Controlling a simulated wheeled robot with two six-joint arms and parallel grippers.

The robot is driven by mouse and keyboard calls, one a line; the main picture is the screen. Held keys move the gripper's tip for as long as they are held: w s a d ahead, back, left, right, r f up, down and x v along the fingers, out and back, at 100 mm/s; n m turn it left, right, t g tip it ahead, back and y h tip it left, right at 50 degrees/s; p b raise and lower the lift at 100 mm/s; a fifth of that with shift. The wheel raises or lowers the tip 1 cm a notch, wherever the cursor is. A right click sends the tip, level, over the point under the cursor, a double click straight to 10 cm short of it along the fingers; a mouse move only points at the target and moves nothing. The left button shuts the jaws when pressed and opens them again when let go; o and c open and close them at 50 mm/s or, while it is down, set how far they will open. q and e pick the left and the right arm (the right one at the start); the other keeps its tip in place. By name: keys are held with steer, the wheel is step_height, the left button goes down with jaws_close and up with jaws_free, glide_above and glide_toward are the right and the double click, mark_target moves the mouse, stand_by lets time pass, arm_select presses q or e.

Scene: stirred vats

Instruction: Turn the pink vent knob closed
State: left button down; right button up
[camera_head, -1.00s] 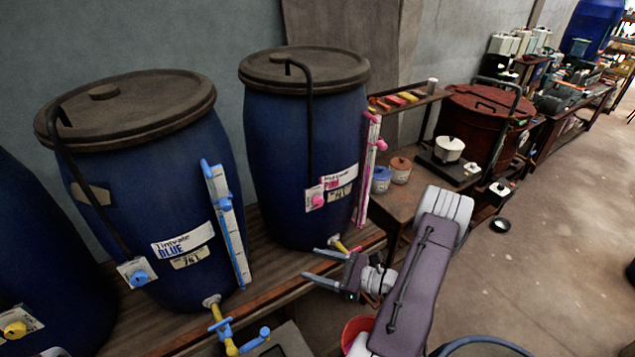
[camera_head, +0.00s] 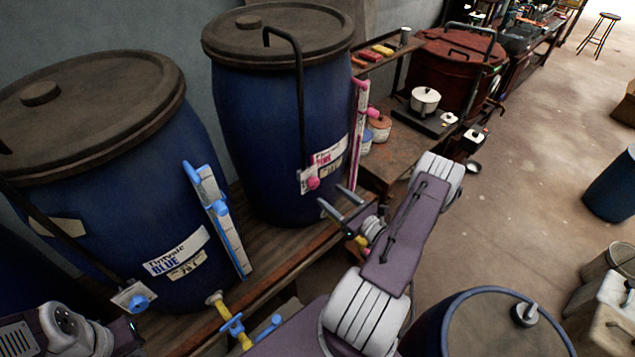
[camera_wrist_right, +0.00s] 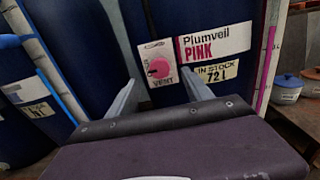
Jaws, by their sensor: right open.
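The pink vent knob (camera_head: 313,183) sits on a small white plate low on the front of the blue barrel labelled PINK (camera_head: 270,130). In the right wrist view the round knob (camera_wrist_right: 158,69) shows on its plate marked VENT, beside the "Plumveil PINK" label. My right gripper (camera_head: 336,200) is open and empty, just below and right of the knob in the head view. In the wrist view its two fingers point at the plate, with the knob between and beyond their tips. I see no contact. Part of my left arm shows at the lower left; its fingers are not visible.
A pink-marked gauge strip (camera_head: 357,135) stands right of the knob. The BLUE barrel (camera_head: 130,200) stands to the left on the same wooden bench (camera_head: 275,262). A black pipe (camera_head: 301,110) runs down to the vent plate. A shelf holds pots at right.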

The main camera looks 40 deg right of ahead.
mark_target(316, 184)
steer(key=w, duration=0.2)
steer(key=w+p, duration=0.1)
steer(key=w, duration=0.1)
steer(key=w+p, duration=0.1)
steer(key=w, duration=0.1)
steer(key=shift+w+a+r, duration=0.1)
steer(key=shift+w+a, duration=0.25)
steer(key=shift+a, duration=0.05)
steer(key=shift+w, duration=0.25)
steer(key=shift+s, duration=0.1)
jaws_close()
